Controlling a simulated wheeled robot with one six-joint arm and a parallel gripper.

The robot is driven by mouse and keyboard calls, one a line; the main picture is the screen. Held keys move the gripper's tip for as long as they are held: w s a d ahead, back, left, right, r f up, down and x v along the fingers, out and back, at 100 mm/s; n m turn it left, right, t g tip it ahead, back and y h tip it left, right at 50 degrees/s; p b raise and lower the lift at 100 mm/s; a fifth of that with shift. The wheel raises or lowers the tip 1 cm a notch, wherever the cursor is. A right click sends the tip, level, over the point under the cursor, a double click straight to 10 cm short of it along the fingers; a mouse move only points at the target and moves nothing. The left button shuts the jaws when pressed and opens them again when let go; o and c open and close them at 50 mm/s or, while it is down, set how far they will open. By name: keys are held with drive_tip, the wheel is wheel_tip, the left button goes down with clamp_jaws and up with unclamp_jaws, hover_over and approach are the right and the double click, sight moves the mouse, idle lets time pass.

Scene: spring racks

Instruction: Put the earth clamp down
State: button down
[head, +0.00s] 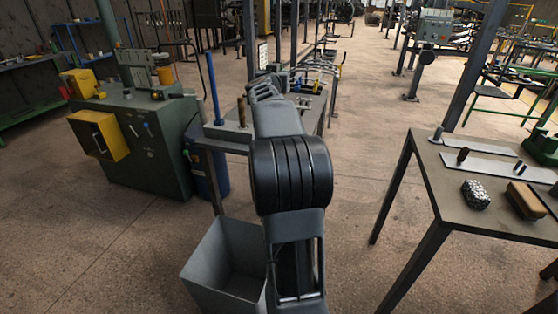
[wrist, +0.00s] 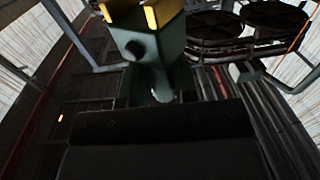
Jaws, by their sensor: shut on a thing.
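The earth clamp (wrist: 157,55) appears in the wrist view as a green body with a dark round knob on its side and yellow, brass-like jaws at the top edge of the picture. Its lower end meets my gripper (wrist: 160,96), whose broad dark body fills the bottom of that view. My gripper is shut on the clamp; the fingertips are hard to make out in the dark. In the head view my arm stretches away over a grey metal bench (head: 228,132) and hides the gripper and clamp.
The bench carries a blue upright rod (head: 213,88), a brown-handled piece (head: 241,112) and a yellow item (head: 303,84). An open grey bin (head: 207,272) stands below.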

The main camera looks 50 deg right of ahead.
drive_tip(key=s+a+f, duration=0.5)
drive_tip(key=s+f, duration=0.1)
drive_tip(key=f, duration=0.4)
drive_tip(key=w+d+f+b, duration=0.3)
drive_tip(key=w+d+f, duration=0.6)
drive_tip(key=f, duration=0.4)
drive_tip(key=shift+w+d+m+g+b, duration=0.2)
drive_tip(key=shift+w+m+g+b, duration=0.15)
drive_tip(key=shift+w, duration=0.2)
drive_tip(key=shift+f, duration=0.2)
drive_tip(key=c, duration=0.9)
unclamp_jaws()
